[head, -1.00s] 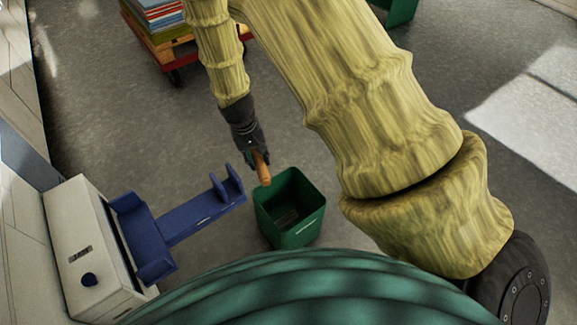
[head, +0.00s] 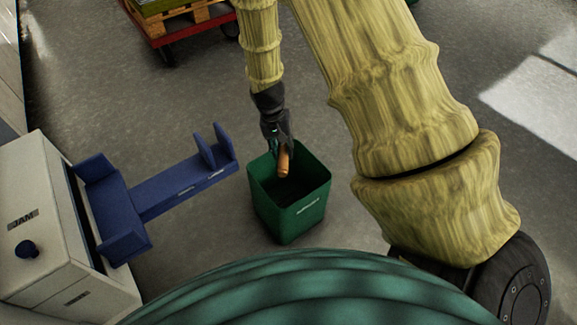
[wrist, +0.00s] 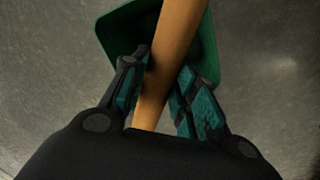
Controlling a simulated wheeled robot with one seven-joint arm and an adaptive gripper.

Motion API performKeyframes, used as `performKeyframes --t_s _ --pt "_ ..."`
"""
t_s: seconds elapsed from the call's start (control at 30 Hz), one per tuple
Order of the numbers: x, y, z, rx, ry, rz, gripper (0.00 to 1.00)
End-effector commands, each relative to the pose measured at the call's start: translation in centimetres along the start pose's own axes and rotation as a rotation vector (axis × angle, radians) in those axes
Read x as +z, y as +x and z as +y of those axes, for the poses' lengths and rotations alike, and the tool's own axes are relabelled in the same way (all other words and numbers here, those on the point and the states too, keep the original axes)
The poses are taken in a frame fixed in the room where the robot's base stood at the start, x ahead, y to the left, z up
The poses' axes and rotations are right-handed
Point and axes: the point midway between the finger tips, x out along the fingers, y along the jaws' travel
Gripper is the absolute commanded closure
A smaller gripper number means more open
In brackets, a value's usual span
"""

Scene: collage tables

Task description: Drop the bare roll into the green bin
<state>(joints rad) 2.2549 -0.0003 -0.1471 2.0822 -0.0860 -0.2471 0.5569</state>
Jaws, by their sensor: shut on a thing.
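The bare roll (head: 284,160) is a brown cardboard-coloured tube. My gripper (head: 279,146) is shut on it, and the roll points downward from the fingers. In the wrist view the roll (wrist: 170,62) runs between the teal finger pads of my gripper (wrist: 158,92). The green bin (head: 297,222) stands open on the floor. In the head view the roll and fingertips appear over the bin's opening, near its back edge. In the wrist view the bin (wrist: 118,38) shows behind the roll. How far the roll's lower end is above the rim is hard to tell.
A pale machine (head: 45,235) with a blue knob stands at the left. Its blue cradle arm (head: 175,192) reaches toward the bin, with a small gap between. A red cart (head: 190,35) with a wooden pallet stands at the back. Grey floor around the bin is clear.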

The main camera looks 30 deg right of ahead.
Motion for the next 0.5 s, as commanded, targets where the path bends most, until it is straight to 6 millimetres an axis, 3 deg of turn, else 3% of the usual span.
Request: performKeyframes --t_s 0.03,0.2,0.5 --pt "-0.1 2.0 0.1 0.000 0.016 -0.003 0.94" --pt "-0.5 5.2 0.9 0.002 0.069 -0.014 0.94" --pt "-0.9 8.1 2.0 0.005 0.128 -0.024 0.94"
